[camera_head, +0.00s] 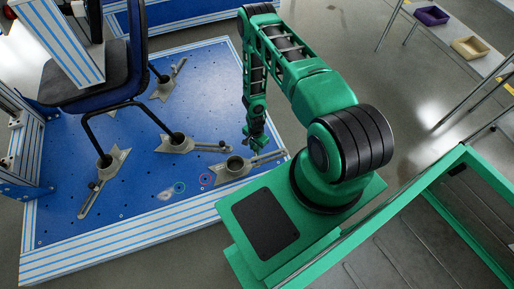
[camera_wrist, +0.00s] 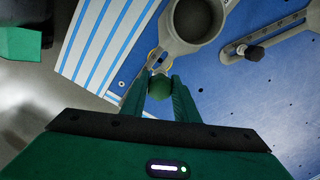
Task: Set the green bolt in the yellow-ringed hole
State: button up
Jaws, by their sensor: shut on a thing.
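My gripper (camera_head: 257,143) hangs low over the right front part of the blue plate, beside a grey clamp. In the wrist view my gripper (camera_wrist: 160,92) is shut on the green bolt (camera_wrist: 159,85), whose round green head shows between the fingers. The yellow ring (camera_wrist: 152,59) lies just beyond the bolt, next to the clamp, and is partly hidden by the bolt and fingers. Its hole and the bolt's shank are hidden, so I cannot tell whether the bolt's tip touches the hole. The yellow ring is not clear in the head view.
The grey clamp (camera_head: 235,166) with its round cup stands close to my gripper; its cup also shows in the wrist view (camera_wrist: 190,38). Red (camera_head: 207,180) and cyan (camera_head: 179,188) rings mark the plate to the left. A chair (camera_head: 98,88) stands in other clamps.

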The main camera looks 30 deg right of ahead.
aim_at(255, 153)
jog(key=shift+f, duration=2.85)
jog(key=shift+f, duration=2.5)
jog(key=o, duration=1.1)
jog(key=shift+c, duration=0.2)
jog(key=shift+r, duration=0.1)
notch_tip(255, 153, up, 10)
jog(key=shift+r, duration=0.25)
jog(key=shift+w, duration=0.1)
